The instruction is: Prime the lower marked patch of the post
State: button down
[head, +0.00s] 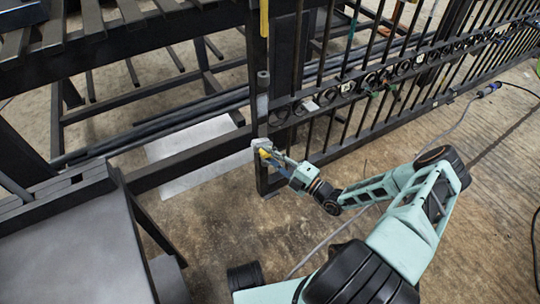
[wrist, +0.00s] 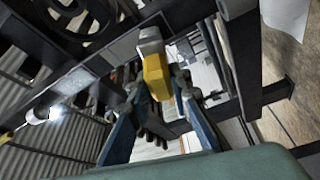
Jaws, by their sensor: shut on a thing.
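My gripper (head: 272,157) is shut on a small brush-like tool with a yellow handle (wrist: 157,78) and a pale grey head (wrist: 150,40). In the head view the tool is at the dark upright post (head: 257,65), low on it, and its pale head overlaps the post. In the wrist view the head points away from my fingers towards dark metalwork. I cannot tell whether it touches the post. A light grey patch (head: 262,104) shows on the post above the tool. The lower patch is hidden or cannot be told apart from the tool's head.
The barred gate (head: 370,95) with scrolls runs right from the post. A dark steel rack (head: 130,95) stands at the left, above a dark bench top (head: 65,250). A pale sheet (head: 195,150) lies on the floor. A cable (head: 455,125) crosses the open floor at right.

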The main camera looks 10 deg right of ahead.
aim_at(271, 145)
jog(key=shift+w+d, duration=0.3)
jog(key=shift+d, duration=0.65)
jog(key=shift+w+d, duration=0.25)
jog(key=shift+d, duration=0.7)
jog(key=shift+s+a+r+p, duration=0.15)
jog(key=shift+a+r+p, duration=0.15)
jog(key=shift+a, duration=0.35)
jog(key=shift+s+a+r+p, duration=0.15)
jog(key=shift+a+p, duration=0.2)
jog(key=shift+a, duration=0.3)
jog(key=shift+s+a+r+p, duration=0.15)
jog(key=shift+a+r+p, duration=0.15)
jog(key=shift+a, duration=0.35)
jog(key=shift+r+p, duration=0.5)
jog(key=shift+r, duration=0.15)
jog(key=shift+w+d+f+b, duration=0.15)
jog(key=shift+d+b, duration=0.15)
jog(key=shift+d, duration=0.2)
jog(key=shift+w+d+f+b, duration=0.1)
jog(key=shift+d+b, duration=0.2)
jog(key=shift+d, duration=0.2)
jog(key=shift+w+d+r+b, duration=0.1)
jog(key=shift+d+b, duration=0.1)
jog(key=shift+d, duration=0.3)
jog(key=shift+w+d+b, duration=0.1)
jog(key=shift+d+b, duration=0.05)
jog(key=shift+d, duration=0.35)
jog(key=shift+s, duration=0.1)
